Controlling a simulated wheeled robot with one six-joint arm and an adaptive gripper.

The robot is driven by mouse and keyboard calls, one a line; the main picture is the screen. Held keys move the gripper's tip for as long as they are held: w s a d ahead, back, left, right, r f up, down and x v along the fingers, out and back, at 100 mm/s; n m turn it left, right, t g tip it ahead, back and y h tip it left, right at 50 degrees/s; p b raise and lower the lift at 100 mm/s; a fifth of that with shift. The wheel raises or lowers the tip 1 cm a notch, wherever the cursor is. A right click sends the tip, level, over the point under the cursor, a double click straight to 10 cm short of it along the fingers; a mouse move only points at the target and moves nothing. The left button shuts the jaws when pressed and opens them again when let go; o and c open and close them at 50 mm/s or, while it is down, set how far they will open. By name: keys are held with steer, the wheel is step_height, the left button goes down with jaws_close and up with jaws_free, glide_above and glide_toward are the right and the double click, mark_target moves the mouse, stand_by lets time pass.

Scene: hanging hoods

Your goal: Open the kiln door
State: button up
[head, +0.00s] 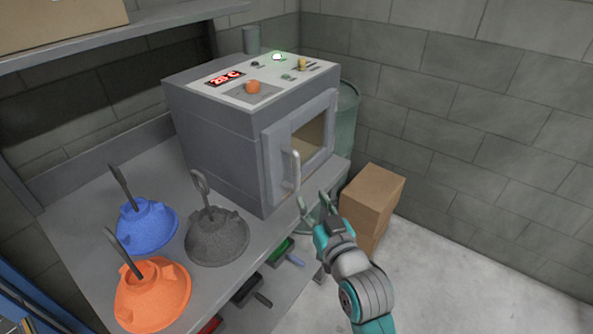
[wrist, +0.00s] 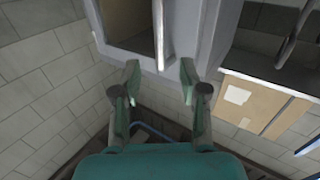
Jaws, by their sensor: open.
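The grey kiln (head: 215,125) stands on the bench, with a red display and knobs on top. Its door (head: 272,165) has a window and looks shut against the body. A pale vertical handle (head: 291,172) is on the door's near edge. My gripper (head: 314,203) is open and empty, just in front of the door and a little right of the handle's lower end. In the wrist view, the handle (wrist: 160,35) lines up with the gap between my fingertips (wrist: 160,68), with the door (wrist: 205,30) behind it. I cannot tell if a finger touches the handle.
Blue (head: 147,225), grey (head: 217,240) and orange (head: 152,298) hoods stand on the bench left of the kiln. A cardboard box (head: 372,205) and a greenish bin (head: 346,120) are right of the bench. The floor (head: 460,270) at right is clear.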

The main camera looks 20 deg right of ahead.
mark_target(298, 173)
steer(key=w, duration=1.1)
steer(key=shift+w+a+r, duration=0.1)
steer(key=shift+a+r, duration=0.1)
jaws_close()
